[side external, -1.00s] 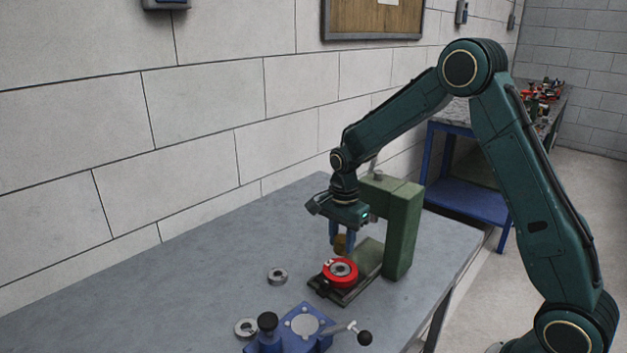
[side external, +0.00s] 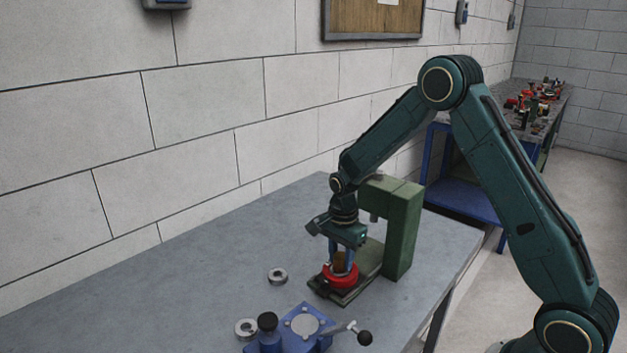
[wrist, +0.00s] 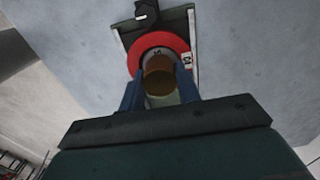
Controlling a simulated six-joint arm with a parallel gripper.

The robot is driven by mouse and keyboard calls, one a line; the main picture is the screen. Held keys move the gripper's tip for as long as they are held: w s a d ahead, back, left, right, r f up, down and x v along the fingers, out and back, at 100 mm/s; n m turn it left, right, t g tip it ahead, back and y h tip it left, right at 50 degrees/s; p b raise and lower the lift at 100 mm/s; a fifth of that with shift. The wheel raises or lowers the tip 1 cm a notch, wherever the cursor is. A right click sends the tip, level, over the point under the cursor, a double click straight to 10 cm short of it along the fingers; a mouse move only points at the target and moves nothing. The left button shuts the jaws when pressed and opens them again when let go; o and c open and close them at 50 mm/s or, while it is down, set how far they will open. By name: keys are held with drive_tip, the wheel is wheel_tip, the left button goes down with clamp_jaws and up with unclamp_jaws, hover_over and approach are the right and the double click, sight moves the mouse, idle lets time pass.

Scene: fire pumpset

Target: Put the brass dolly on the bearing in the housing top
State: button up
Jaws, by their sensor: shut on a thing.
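The brass dolly (side external: 340,261) is a brown-gold cylinder, held upright between the blue fingers of my gripper (side external: 341,257). The gripper is shut on it, and the dolly also shows in the wrist view (wrist: 159,76). The red round housing (side external: 340,281) sits on the base of the green press. In the wrist view the dolly is over the middle of the red housing (wrist: 141,54). A grey ring, the bearing (wrist: 153,53), shows partly around the dolly in the housing top. I cannot tell whether the dolly touches the bearing.
The green press frame (side external: 403,232) stands just right of the gripper, with its ram overhead behind it. A loose metal ring (side external: 278,276) lies left of the housing. A blue fixture (side external: 303,325) with a black-knobbed lever stands in front. The table's left side is clear.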

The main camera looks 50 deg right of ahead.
sight(341, 256)
drive_tip(key=shift+f, duration=0.15)
drive_tip(key=o, duration=1.2)
drive_tip(key=shift+c, duration=0.2)
wheel_tip(341, 256, up, 12)
drive_tip(key=shift+r, duration=0.2)
